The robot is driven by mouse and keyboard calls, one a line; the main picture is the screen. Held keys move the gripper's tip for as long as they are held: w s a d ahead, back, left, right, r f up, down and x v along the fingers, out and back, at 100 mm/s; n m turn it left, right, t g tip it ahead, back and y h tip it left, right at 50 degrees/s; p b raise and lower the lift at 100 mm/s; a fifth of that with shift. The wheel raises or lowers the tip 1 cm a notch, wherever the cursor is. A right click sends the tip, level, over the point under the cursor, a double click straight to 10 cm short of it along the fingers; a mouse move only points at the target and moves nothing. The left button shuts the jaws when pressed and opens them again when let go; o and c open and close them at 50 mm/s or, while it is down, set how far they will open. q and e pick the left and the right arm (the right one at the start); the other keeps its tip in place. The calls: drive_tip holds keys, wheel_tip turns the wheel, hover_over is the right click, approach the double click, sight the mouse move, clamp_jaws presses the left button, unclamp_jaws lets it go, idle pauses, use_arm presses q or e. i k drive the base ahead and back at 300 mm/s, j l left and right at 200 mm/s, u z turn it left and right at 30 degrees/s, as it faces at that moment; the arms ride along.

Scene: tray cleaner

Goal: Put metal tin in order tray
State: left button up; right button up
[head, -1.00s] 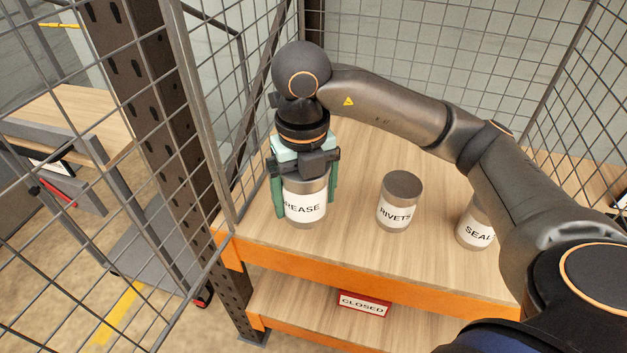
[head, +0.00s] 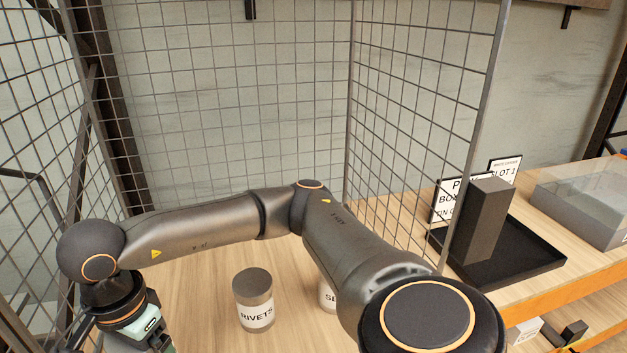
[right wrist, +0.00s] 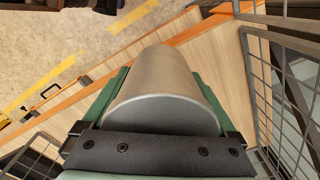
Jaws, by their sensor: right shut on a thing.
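My right gripper (right wrist: 162,80) is shut on a plain metal tin (right wrist: 165,95), with a green finger on each side of it in the right wrist view. Its label does not show there. In the head view only the top of this gripper (head: 142,335) shows at the lower left, and the tin is out of frame. I cannot tell whether the tin touches the shelf. A black tray (head: 522,254) lies on the bench at the right, beyond the mesh, with a tall dark box (head: 484,222) standing in it. My left gripper is not in view.
A tin labelled RIVETS (head: 254,298) stands on the wooden shelf. Another tin (head: 327,295) is partly hidden behind my right arm. A mesh panel (head: 425,120) divides the shelf from the tray's bench. A clear-topped grey bin (head: 585,212) sits right of the tray.

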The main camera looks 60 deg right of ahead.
sight(483, 264)
drive_tip(key=k, duration=0.75)
drive_tip(key=k+l+z, duration=0.1)
drive_tip(key=k+z, duration=0.3)
drive_tip(key=l+z, duration=0.2)
drive_tip(key=z, duration=0.2)
drive_tip(key=l+z, duration=0.15)
drive_tip(key=z, duration=0.25)
drive_tip(key=i+l, duration=0.7)
drive_tip(key=l, duration=0.25)
